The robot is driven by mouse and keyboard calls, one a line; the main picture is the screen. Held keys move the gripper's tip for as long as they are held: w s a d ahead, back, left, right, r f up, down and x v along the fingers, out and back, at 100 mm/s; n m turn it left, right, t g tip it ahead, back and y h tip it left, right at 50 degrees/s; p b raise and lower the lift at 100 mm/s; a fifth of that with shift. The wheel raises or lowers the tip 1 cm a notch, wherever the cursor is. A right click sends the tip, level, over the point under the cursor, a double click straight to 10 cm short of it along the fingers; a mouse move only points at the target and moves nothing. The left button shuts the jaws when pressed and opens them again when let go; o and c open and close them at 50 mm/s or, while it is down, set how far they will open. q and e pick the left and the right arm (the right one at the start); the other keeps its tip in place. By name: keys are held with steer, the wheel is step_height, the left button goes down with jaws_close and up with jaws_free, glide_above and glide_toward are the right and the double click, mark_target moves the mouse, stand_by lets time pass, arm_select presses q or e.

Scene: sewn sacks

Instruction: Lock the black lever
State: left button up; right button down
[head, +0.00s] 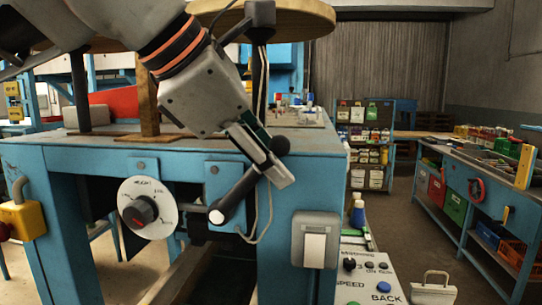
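The black lever (240,192) is on the front of the blue machine table (110,158). It slants from a silver pivot end (216,216) at lower left up to a round black knob (280,145) at upper right. My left gripper (268,162) comes down from the upper left, and its fingers overlap the upper part of the lever just below the knob. I cannot tell whether the fingers press on it or only lie beside it. My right gripper is not in view.
A white dial (158,193) with a dark knob is left of the lever. A white rocker switch (314,251) and a control panel (364,272) are to its right. A yellow box (25,220) with a red button is far left.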

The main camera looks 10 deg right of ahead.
arm_select(q)
steer(key=v, duration=1.2)
